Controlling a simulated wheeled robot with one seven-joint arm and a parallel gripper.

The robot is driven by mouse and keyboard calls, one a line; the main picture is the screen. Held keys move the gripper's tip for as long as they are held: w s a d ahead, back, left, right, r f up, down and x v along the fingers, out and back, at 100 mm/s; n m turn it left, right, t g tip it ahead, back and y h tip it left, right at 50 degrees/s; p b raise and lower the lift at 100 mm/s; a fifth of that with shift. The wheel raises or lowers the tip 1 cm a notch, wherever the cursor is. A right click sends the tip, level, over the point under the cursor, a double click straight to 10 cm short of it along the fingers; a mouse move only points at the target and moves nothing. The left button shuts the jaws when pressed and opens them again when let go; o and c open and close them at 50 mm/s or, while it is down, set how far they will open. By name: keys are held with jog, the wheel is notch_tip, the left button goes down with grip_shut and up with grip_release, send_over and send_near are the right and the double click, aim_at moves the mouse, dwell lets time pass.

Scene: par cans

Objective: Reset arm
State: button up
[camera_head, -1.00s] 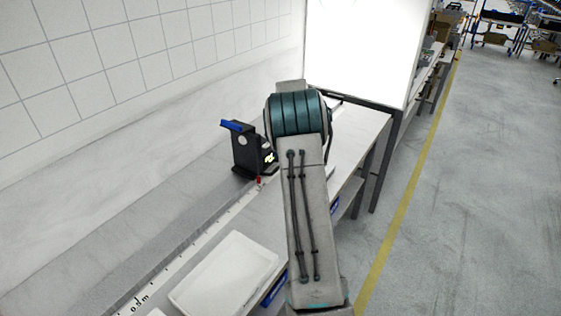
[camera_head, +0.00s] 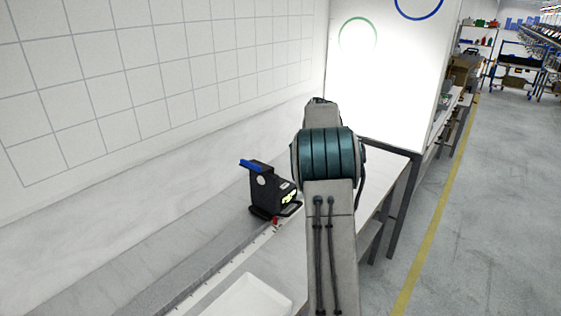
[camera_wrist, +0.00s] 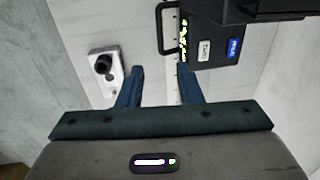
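My arm (camera_head: 330,160) reaches forward over the bench in the head view, and my gripper is hidden behind it there. In the wrist view my gripper (camera_wrist: 160,82) shows two blue fingers set apart, with nothing visible between them. A black device (camera_head: 265,190) with a blue top stands on the bench left of my arm. It appears to be the black box (camera_wrist: 215,30) with a white and a blue label beyond the right finger in the wrist view.
The bench (camera_head: 200,270) runs along a tiled wall (camera_head: 130,80). A white tray (camera_head: 250,300) lies at the front. A white block with a dark round part (camera_wrist: 105,85) lies left of the fingers. A bright white panel (camera_head: 385,85) stands behind. Open floor (camera_head: 455,240) lies right.

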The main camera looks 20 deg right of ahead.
jog(key=s+a+r+n, duration=0.3)
jog(key=s+a+r, duration=0.1)
jog(key=s+a, duration=0.45)
jog(key=s+a+r+n, duration=0.3)
jog(key=s+a, duration=0.4)
jog(key=a, duration=0.2)
jog(key=s+a+f+n, duration=0.1)
jog(key=s+a+n, duration=0.1)
jog(key=s, duration=0.4)
jog(key=s+a+f+n, duration=0.2)
jog(key=s+a, duration=0.2)
jog(key=s, duration=0.2)
jog(key=s+a+f+n+t+h, duration=0.1)
jog(key=s+a+f+n, duration=0.1)
jog(key=s, duration=0.4)
jog(key=shift+a+p, duration=0.45)
jog(key=shift+a, duration=0.05)
jog(key=shift+s, duration=0.15)
